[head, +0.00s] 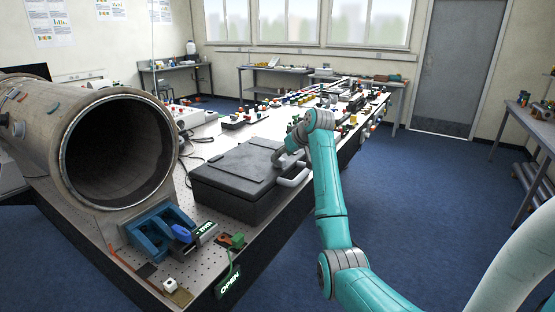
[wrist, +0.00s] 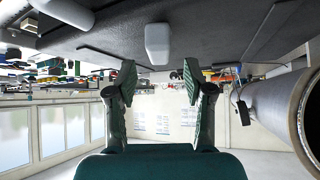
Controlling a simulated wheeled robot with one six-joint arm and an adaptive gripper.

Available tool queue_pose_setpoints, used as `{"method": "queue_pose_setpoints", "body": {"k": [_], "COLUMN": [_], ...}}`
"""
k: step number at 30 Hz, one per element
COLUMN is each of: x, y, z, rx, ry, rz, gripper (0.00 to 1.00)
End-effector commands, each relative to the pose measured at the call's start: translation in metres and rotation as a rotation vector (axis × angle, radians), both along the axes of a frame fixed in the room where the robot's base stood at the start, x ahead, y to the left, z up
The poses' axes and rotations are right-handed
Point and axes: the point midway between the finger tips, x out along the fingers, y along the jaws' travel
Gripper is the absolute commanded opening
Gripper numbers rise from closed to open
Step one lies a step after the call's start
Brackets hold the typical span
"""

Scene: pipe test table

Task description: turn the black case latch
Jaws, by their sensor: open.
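The black case (head: 235,168) lies closed on the perforated table, and its dark lid (wrist: 215,32) fills the top of the wrist view, which appears upside down. A light grey rounded piece (wrist: 157,43), apparently the latch, sticks out from the case. My gripper (wrist: 160,78) is open and empty. Its two dark green fingers stand either side of the line to that piece, with a visible gap before it.
A large open pipe (head: 120,150) stands left of the case. A blue cradle (head: 160,230) and small parts lie in front. Several small fittings crowd the table behind.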

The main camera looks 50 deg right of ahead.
Motion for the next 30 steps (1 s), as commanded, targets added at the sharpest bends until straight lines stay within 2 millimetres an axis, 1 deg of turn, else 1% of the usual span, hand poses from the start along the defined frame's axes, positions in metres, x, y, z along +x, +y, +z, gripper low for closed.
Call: {"method": "queue_pose_setpoints", "body": {"k": [3, 9, 13, 21, 23, 24, 26, 27, 28, 30], "x": [0.014, 0.028, 0.031, 0.032, 0.032, 0.032, 0.032, 0.032, 0.032, 0.032], "y": [-0.003, -0.008, -0.009, -0.010, -0.010, -0.010, -0.010, -0.010, -0.010, -0.009], "z": [-0.014, -0.029, -0.033, -0.033, -0.033, -0.033, -0.033, -0.033, -0.033, -0.033], "rx": [0.002, 0.001, 0.000, 0.000, 0.000, 0.000, 0.000, -0.001, -0.001, -0.001], "ry": [0.003, 0.001, 0.001, 0.000, 0.000, 0.000, 0.000, 0.000, 0.000, 0.000], "rz": [0.002, 0.002, 0.001, 0.001, 0.001, 0.001, 0.001, 0.002, 0.002, 0.002], "gripper": [0.52, 0.52, 0.52, 0.52, 0.37, 0.27, 0.12, 0.02, 0.00, 0.00]}}
